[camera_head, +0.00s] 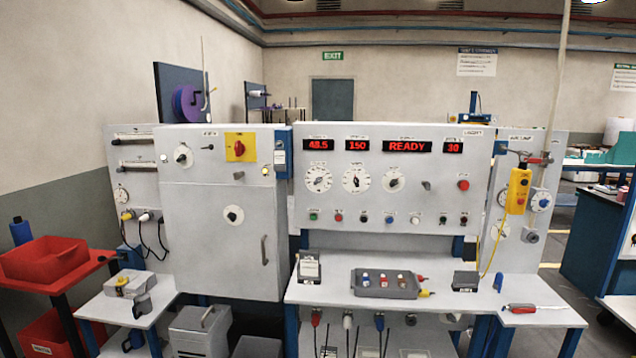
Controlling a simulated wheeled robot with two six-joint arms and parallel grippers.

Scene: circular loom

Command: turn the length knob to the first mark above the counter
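The grey control panel (440,150) faces me across the middle. Its red displays read 48.5 (318,145), 150 (357,145), READY (407,147) and 30 (453,147). Below them are three round white dials with knobs: a left dial (319,179), a middle dial (356,180) with a dark pointer knob, and a right dial (391,179). The small labels are too blurred to read, so I cannot tell which is the length knob or where its marks are. Neither of my grippers is in view.
A white bench (440,290) below the panel holds a grey tray (372,291) of small bottles. A yellow pendant control (518,191) hangs at right. A cabinet (215,250) with a yellow-backed red switch (239,148) stands left. Red bins (45,258) are far left.

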